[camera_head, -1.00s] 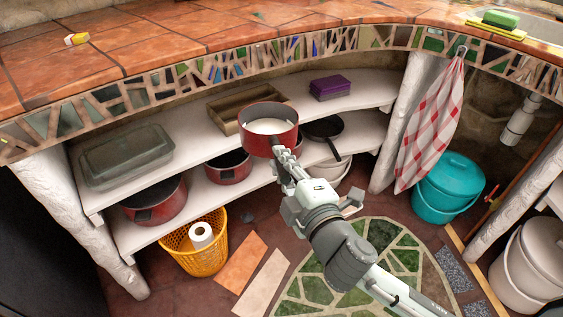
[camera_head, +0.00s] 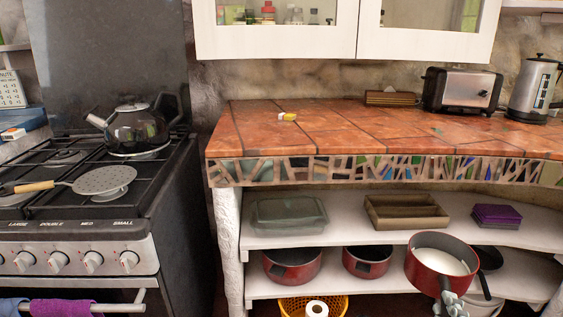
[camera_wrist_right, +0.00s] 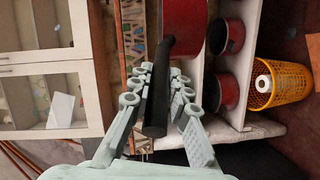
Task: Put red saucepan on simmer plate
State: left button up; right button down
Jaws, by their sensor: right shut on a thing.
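The red saucepan (camera_head: 444,254), with something white inside, is in front of the lower shelves at the right of the head view. My right gripper (camera_head: 450,303) is shut on its handle. In the right wrist view the fingers (camera_wrist_right: 160,78) close around the black handle (camera_wrist_right: 157,105), with the red pan wall (camera_wrist_right: 184,28) beyond. A round perforated metal plate with a wooden handle, apparently the simmer plate (camera_head: 105,180), lies on the front right of the stove (camera_head: 75,230). My left gripper is not in view.
A black kettle (camera_head: 137,130) stands on the back right burner. Other red pans (camera_head: 292,266) sit on the lower shelf.

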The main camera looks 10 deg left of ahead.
aim_at(100, 192)
jog(key=k+j, duration=0.15)
jog(key=k, duration=0.5)
jog(key=k+u, duration=0.1)
jog(key=u, duration=1.65)
